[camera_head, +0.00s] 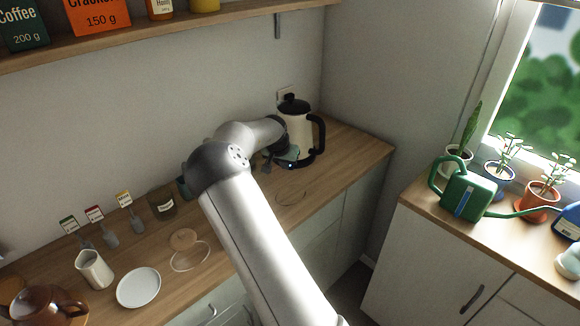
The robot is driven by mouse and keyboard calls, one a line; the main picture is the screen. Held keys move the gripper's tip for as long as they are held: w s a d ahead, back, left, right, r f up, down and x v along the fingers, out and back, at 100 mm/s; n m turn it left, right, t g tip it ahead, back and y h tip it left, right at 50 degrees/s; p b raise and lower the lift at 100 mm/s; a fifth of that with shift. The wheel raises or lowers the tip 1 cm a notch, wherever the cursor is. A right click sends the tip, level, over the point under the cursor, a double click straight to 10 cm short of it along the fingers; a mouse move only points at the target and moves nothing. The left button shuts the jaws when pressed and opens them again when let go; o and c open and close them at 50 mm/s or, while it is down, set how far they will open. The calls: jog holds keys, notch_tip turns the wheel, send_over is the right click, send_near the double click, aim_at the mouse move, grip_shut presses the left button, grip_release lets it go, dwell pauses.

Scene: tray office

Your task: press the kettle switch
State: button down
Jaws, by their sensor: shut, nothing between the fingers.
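The kettle (301,118) is cream with a black lid and a black handle on its right side. It stands upright at the far right end of the wooden counter, near the wall corner. My gripper (287,163) is at the kettle's lower front left, close to its base. The fingers look shut and empty, though they are small and partly behind my wrist. A small bluish light shows by the fingertips at the kettle's base. The switch itself cannot be made out clearly, and I cannot tell whether the fingers touch it.
A white plate (138,287), a cream jug (94,269) and a brown teapot (47,306) stand at the counter's left. A brown jar (162,204) is beside my arm. A shelf (150,38) hangs above. A green watering can (466,194) and potted plants stand on the right cabinet.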

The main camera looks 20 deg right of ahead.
jog(key=b+v, duration=0.2)
jog(key=v, duration=1.3)
jog(key=s+a+f+n+g+y, duration=0.1)
jog(key=s+a+n, duration=0.2)
jog(key=s, duration=1)
jog(key=s+a+f+n+g+y, duration=0.1)
jog(key=s+a, duration=0.5)
jog(key=s, duration=0.7)
jog(key=s+a+f+n+g+y, duration=0.1)
jog(key=s+a+f+n, duration=0.2)
jog(key=s, duration=1)
jog(key=shift+s+a+n+y, duration=0.3)
jog(key=shift+s+a+n, duration=0.05)
jog(key=shift+a+n, duration=0.5)
